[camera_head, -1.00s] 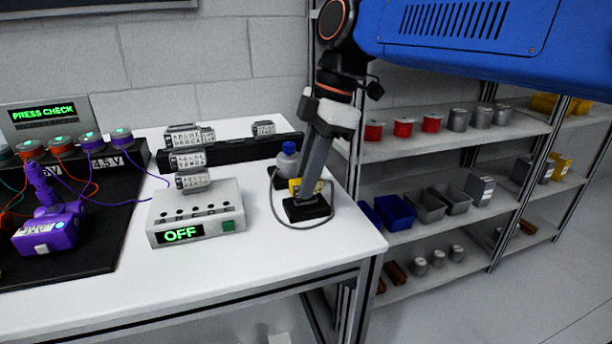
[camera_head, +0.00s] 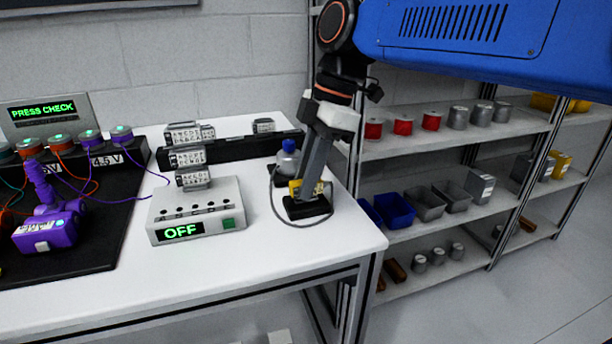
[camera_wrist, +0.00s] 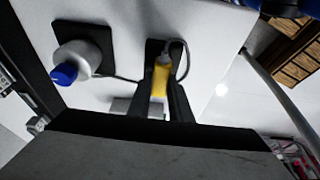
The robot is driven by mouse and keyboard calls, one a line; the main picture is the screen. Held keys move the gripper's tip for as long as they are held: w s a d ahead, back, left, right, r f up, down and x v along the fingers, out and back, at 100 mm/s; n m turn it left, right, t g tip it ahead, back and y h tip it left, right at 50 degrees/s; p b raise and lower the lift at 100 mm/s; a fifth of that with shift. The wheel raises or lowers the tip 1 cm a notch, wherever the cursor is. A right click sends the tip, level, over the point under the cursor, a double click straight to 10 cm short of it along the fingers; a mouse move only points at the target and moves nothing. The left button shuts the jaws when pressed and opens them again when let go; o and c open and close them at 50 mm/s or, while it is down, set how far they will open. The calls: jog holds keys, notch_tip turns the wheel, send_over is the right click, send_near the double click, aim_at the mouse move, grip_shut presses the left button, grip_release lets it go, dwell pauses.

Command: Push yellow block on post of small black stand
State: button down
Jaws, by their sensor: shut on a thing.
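The yellow block (camera_head: 295,187) is at the small black stand (camera_head: 306,208) near the right end of the white table. In the wrist view the yellow block (camera_wrist: 160,80) sits between the two dark fingers of my gripper (camera_wrist: 164,100), over the black stand (camera_wrist: 153,47). My gripper (camera_head: 306,188) points down at the stand and is shut on the block. The post is hidden, so I cannot tell how far the block is seated on it. A dark cable loops from the block area around the stand.
A grey box reading OFF (camera_head: 195,212) is to the left. A purple device (camera_head: 48,235) lies on a black mat further left. Shelves (camera_head: 450,210) with bins stand to the right.

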jog(key=shift+f, duration=0.2)
jog(key=c, duration=1.5)
grip_release()
jog(key=shift+c, duration=0.2)
